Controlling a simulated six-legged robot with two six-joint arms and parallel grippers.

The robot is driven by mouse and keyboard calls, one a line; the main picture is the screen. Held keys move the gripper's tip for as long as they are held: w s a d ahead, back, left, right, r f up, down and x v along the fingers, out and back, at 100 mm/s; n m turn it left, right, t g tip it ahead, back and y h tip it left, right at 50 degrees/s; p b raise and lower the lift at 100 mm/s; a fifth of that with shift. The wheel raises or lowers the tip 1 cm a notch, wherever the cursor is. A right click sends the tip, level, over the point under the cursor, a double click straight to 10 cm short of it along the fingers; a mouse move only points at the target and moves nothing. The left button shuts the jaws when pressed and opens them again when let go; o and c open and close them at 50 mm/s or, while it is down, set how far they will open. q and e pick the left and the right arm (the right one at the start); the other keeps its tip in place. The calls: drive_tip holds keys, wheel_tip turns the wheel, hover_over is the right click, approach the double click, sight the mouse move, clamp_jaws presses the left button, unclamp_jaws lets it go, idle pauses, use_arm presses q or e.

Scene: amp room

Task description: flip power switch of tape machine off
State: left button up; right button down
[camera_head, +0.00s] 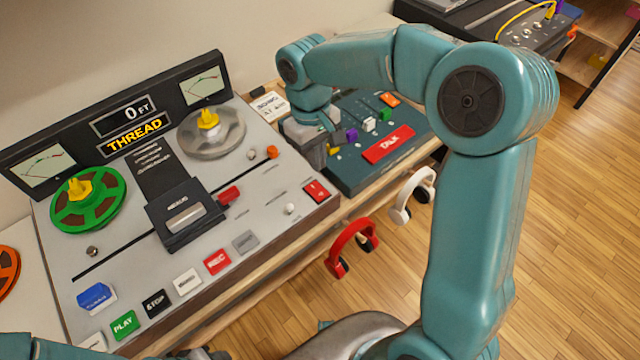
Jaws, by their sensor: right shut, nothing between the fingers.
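The tape machine (250,185) is a grey panel with a dark display bridge at the left of the head view. Its likely power switch is a red rocker (317,191) at the panel's right front corner; I cannot tell which way it is tipped. My right gripper (318,166) is shut and empty. It points down just behind the rocker in the picture, by the gap between the tape machine and the teal talk box, and appears apart from the rocker. Parts of my left arm show at the bottom left edge; its fingers are not in view.
The teal talk box (352,181) with a red TALK bar stands right of the machine. Red headphones (350,243) and white headphones (413,192) hang at the desk's front edge. A green reel (88,200) and a clear reel (211,137) sit on the machine.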

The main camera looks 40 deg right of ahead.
sight(321, 194)
drive_tip(key=f, duration=0.8)
drive_tip(key=shift+s+f, duration=0.3)
drive_tip(key=shift+s, duration=0.1)
